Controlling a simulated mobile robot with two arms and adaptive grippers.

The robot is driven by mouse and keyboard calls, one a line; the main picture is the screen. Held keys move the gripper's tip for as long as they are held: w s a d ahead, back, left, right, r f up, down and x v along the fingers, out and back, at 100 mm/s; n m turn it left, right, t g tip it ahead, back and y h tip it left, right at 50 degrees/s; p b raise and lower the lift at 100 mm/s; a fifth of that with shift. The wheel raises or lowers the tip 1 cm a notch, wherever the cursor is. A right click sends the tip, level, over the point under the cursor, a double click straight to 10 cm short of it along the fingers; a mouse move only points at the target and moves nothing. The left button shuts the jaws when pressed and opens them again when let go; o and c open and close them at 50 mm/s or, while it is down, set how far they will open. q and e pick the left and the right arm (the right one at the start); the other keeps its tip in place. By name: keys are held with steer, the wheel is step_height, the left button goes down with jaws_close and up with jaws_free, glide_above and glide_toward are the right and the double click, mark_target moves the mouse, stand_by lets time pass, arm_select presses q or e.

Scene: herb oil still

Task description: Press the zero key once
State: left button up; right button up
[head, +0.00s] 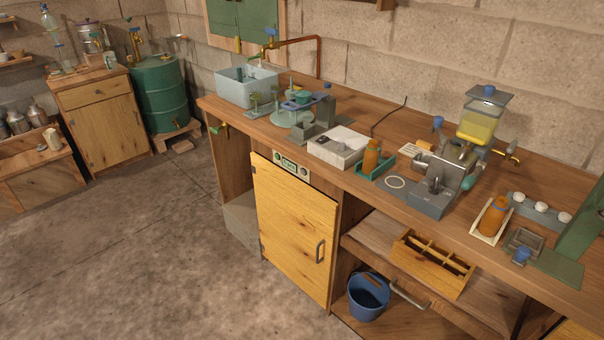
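No key that I can read as the zero key shows; any marking is too small at this distance. A small panel (291,167) with a pale green display and round dark keys or knobs beside it sits on the bench front, above the yellow wooden door. A white and grey box-shaped device (339,146) stands on the bench top above and right of that panel; its upper face has small dark details that I cannot make out. Neither of my grippers is in the head view, and nothing touches the panel or the device.
The wooden bench (400,200) runs along the block wall. An amber bottle (371,157) stands right of the white device, a grey metal machine (440,185) farther right. A yellow door (294,228) and blue bucket (368,296) are below. The floor (150,250) in front is clear.

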steer(key=shift+s, duration=0.5)
steer(key=shift+c, duration=0.5)
steer(key=shift+s, duration=0.1)
steer(key=shift+c, duration=0.9)
steer(key=c, duration=0.4)
steer(key=shift+w, duration=0.55)
jaws_close()
arm_select(q)
steer(key=shift+d, duration=0.2)
steer(key=shift+s+a, duration=0.2)
steer(key=shift+s, duration=0.1)
